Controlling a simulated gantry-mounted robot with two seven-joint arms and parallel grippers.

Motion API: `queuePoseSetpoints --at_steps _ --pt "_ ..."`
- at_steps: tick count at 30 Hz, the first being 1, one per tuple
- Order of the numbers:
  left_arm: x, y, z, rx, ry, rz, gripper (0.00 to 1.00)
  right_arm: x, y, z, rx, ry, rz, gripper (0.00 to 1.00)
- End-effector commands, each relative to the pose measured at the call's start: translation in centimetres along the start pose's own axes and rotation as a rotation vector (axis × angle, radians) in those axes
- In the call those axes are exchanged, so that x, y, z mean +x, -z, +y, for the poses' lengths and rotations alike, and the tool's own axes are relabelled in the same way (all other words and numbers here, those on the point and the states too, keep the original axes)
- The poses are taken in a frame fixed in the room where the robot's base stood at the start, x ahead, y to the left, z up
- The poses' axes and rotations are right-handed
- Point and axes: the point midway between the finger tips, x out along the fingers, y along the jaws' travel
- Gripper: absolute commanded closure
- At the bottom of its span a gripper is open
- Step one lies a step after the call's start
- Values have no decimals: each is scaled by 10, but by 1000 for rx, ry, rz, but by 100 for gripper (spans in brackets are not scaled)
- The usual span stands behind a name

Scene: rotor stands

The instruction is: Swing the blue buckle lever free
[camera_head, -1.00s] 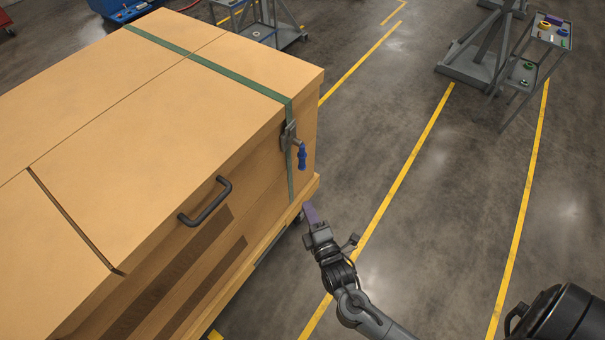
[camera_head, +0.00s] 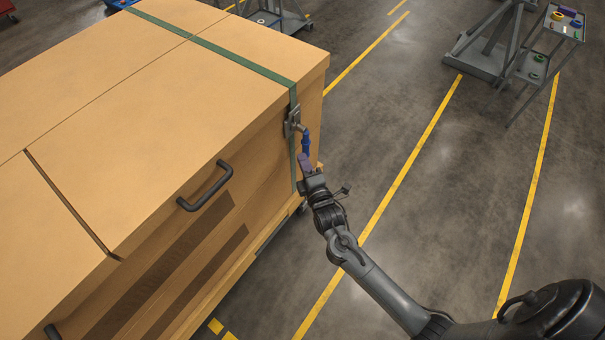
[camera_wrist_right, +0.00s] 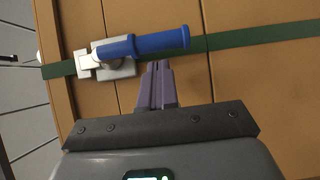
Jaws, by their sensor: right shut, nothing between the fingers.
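The blue buckle lever (camera_head: 306,142) hangs from a metal buckle (camera_head: 292,122) on the green strap (camera_head: 293,98), at the crate's corner side. In the right wrist view the blue lever (camera_wrist_right: 150,43) lies along the strap (camera_wrist_right: 240,38), with its metal buckle (camera_wrist_right: 104,60) at the left end. My right gripper (camera_head: 305,161) is at the lever's lower end. In the right wrist view its purple fingers (camera_wrist_right: 157,72) are together and empty, with their tips just beside the lever. Whether they touch it I cannot tell. My left gripper is not in view.
The large wooden crate (camera_head: 150,120) fills the left side, with a black handle (camera_head: 205,187) on its side face. A grey cart (camera_head: 545,60) with small parts stands at the back right.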

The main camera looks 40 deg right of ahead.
Motion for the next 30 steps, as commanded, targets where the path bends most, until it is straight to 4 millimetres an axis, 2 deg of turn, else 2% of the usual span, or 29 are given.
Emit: queuePoseSetpoints --at_steps 6,30 --pt "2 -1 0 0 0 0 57 8 -8 -1 -1 1 1 100" --pt "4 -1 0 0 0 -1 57 11 -13 -2 -53 -35 0 100"
